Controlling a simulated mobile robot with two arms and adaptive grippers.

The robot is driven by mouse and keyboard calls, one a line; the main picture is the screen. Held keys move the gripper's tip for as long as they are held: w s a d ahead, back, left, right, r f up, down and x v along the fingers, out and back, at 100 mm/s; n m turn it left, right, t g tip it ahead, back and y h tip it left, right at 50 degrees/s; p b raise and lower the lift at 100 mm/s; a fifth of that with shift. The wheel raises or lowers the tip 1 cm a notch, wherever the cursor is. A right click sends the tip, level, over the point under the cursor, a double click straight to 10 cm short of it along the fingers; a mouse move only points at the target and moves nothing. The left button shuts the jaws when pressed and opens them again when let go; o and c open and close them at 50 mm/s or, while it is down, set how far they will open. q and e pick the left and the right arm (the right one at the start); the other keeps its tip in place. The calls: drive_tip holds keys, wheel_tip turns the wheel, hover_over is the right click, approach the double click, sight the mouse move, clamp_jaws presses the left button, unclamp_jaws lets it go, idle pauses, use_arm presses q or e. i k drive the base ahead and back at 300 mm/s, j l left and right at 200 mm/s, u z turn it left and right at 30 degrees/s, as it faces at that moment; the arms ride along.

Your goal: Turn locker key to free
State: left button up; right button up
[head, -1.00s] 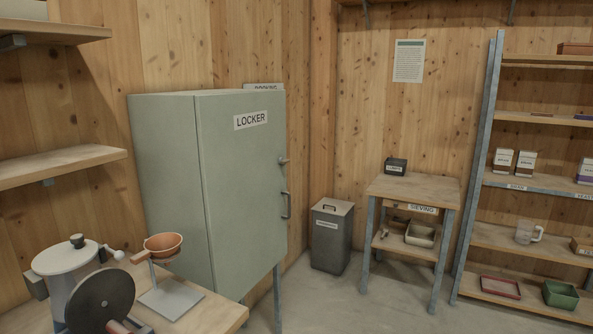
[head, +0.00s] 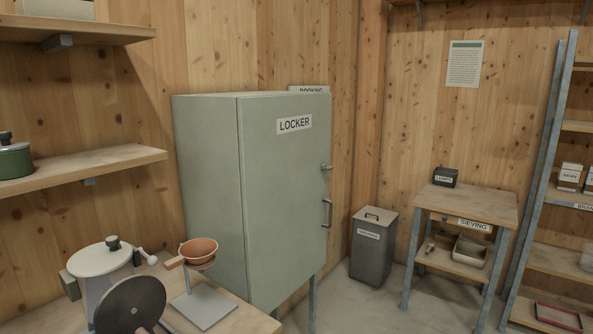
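The grey-green locker (head: 283,200) stands in the middle of the head view on legs, with a white LOCKER label on its front. Its door looks shut. A small key or knob (head: 327,167) sticks out near the door's right edge; its turn position is too small to tell. A bar handle (head: 327,213) is below it. Neither of my grippers shows in the view.
A wooden table (head: 258,322) with a mill (head: 100,280) and an orange bowl on a stand (head: 199,250) is at the lower left, before the locker. A grey bin (head: 373,247) and the sieving table (head: 468,202) stand to the right. Some floor between shows clear.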

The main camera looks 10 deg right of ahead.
sight(324, 167)
drive_tip(key=i+l+u, duration=0.2)
drive_tip(key=l, duration=0.2)
drive_tip(key=i+l+u, duration=0.2)
drive_tip(key=l, duration=0.2)
drive_tip(key=l+u, duration=0.25)
drive_tip(key=l, duration=0.15)
drive_tip(key=i+l+u, duration=0.2)
drive_tip(key=l, duration=0.25)
drive_tip(key=k, duration=0.1)
